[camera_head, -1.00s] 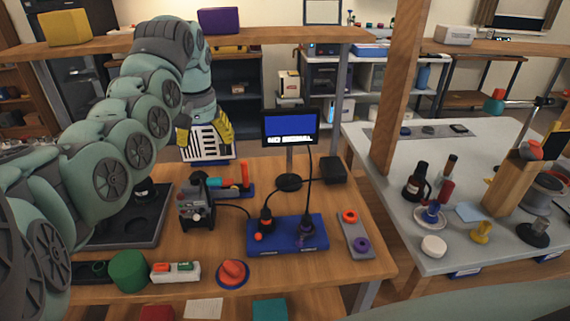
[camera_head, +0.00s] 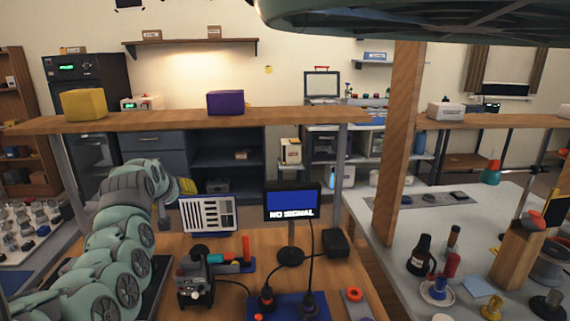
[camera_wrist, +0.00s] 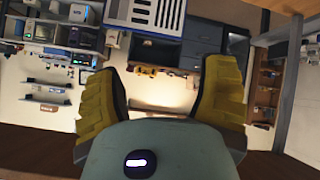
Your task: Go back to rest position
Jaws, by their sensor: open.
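My green-grey arm (camera_head: 128,225) is folded at the left of the head view. My gripper (camera_head: 187,187) shows there as a small yellow part at the arm's far end, partly hidden by the arm. In the wrist view, its two ribbed yellow fingers stand wide apart (camera_wrist: 160,82), open with nothing between them. A blue-framed slotted white panel (camera_head: 208,215) stands at the back of the wooden table, close by my gripper in the head view. It also shows at the top of the wrist view (camera_wrist: 150,12), beyond the fingers.
The wooden table holds a monitor (camera_head: 291,205), a small black device (camera_head: 195,284) and a blue base with cables (camera_head: 290,306). A wooden shelf (camera_head: 180,120) with yellow and purple boxes spans behind. A wooden post (camera_head: 398,140) and a cluttered grey table (camera_head: 390,240) stand at the right.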

